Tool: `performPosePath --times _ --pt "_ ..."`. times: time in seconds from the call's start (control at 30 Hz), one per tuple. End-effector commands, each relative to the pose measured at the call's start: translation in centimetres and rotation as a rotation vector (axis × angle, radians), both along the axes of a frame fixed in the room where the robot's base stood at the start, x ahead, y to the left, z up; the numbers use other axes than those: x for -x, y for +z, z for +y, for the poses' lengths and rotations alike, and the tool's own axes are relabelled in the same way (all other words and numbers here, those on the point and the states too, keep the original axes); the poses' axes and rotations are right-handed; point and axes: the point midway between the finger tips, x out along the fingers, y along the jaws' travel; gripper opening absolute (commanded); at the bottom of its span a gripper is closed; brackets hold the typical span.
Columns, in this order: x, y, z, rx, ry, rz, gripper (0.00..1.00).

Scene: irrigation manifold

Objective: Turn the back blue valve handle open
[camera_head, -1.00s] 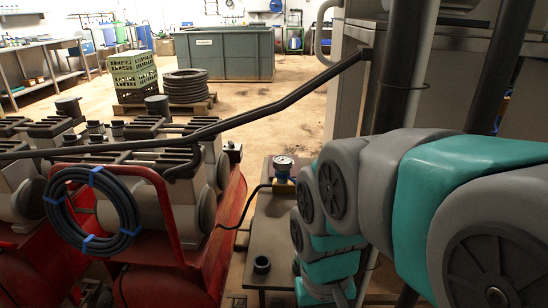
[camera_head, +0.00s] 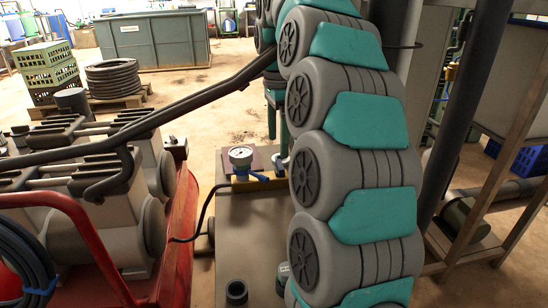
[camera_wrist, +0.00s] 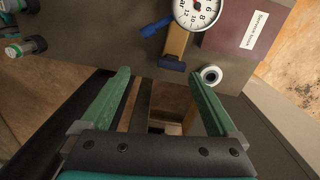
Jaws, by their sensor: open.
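A brass manifold bar (camera_head: 243,184) with a white-faced gauge (camera_head: 241,156) lies on the grey bench. A bright blue handle (camera_head: 259,177) sticks out beside the bar; it also shows in the wrist view (camera_wrist: 155,27). A darker blue part (camera_wrist: 171,65) sits at the bar's end; I cannot tell which blue part is the back handle. My gripper (camera_wrist: 159,75) is open and empty. Its green fingers point toward the bench, with the darker blue part ahead between the fingertips.
A service book (camera_wrist: 240,27) lies beside the gauge, and a white ring (camera_wrist: 211,75) is close to one fingertip. A dark cup (camera_head: 236,291) stands on the near bench. Red-framed machinery (camera_head: 178,220) borders the left. A metal-legged rack (camera_head: 490,190) stands at right.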

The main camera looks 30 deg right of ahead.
Motion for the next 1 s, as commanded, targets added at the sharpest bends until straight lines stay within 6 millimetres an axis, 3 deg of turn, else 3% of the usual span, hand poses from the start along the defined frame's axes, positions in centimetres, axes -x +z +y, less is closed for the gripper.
performPosePath --times 0.13,0.37,1.0 --pt "-1.1 0.0 -1.4 0.002 -0.112 -0.008 0.95" --pt "-1.2 -0.7 -1.6 0.001 -0.138 -0.009 0.95" --pt "-1.1 -7.2 -1.6 0.001 -0.134 -0.007 0.95"
